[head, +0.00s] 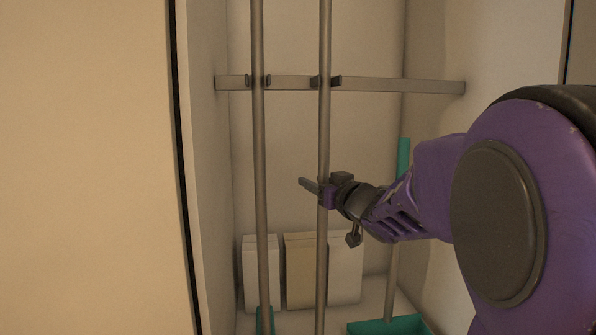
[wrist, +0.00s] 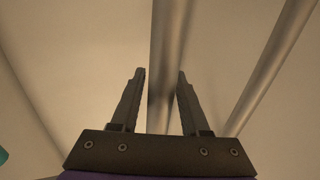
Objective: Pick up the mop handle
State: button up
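Two long grey handles stand upright in the cabinet: a left handle (head: 260,170) and a right handle (head: 323,130). The left one ends in a teal head; the right one's lower end is out of view, so I cannot tell which is the mop. My gripper (head: 316,189) is at the right handle, well below the rail. In the wrist view my gripper (wrist: 161,74) has its fingers apart, with one handle (wrist: 166,60) running between them, nearer the left finger. The other handle (wrist: 270,70) passes outside the right finger.
A rail (head: 430,87) with dark clips (head: 326,82) crosses behind the handles. Pale boxes (head: 305,270) stand at the cabinet's back. A teal-topped pole (head: 404,158) and a teal dustpan-like piece (head: 390,326) are at right. The cabinet's left wall (head: 208,200) is close to the left handle.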

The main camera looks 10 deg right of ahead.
grip_shut()
jog(key=shift+r, duration=0.2)
